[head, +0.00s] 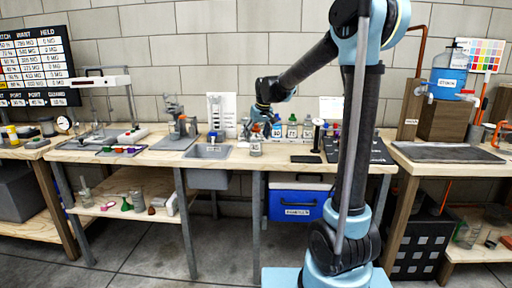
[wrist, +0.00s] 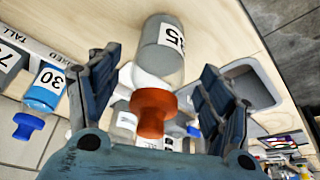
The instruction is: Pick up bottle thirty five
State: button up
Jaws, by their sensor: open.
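Bottle thirty five (wrist: 163,62) is a clear grey bottle with a white shoulder, an orange cap and a label that reads 35. In the wrist view its cap points toward my gripper (wrist: 160,88). My gripper is open, with one finger on each side of the bottle's neck and cap, and gaps show on both sides. In the head view my gripper (head: 259,122) is low over the middle table, just above a small bottle (head: 256,150) near its front. The fingertips are hard to make out there.
A blue bottle labelled 30 (wrist: 43,92) and a bottle labelled 7-something (wrist: 8,62) stand in a row at left in the wrist view. A grey sink (head: 207,152) is left of the gripper. A blue cooler (head: 297,198) sits under the table (head: 330,163).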

aim_at(256, 142)
jog(key=shift+x, duration=2.1)
jog(key=shift+d, duration=0.15)
jog(key=c, duration=1.4)
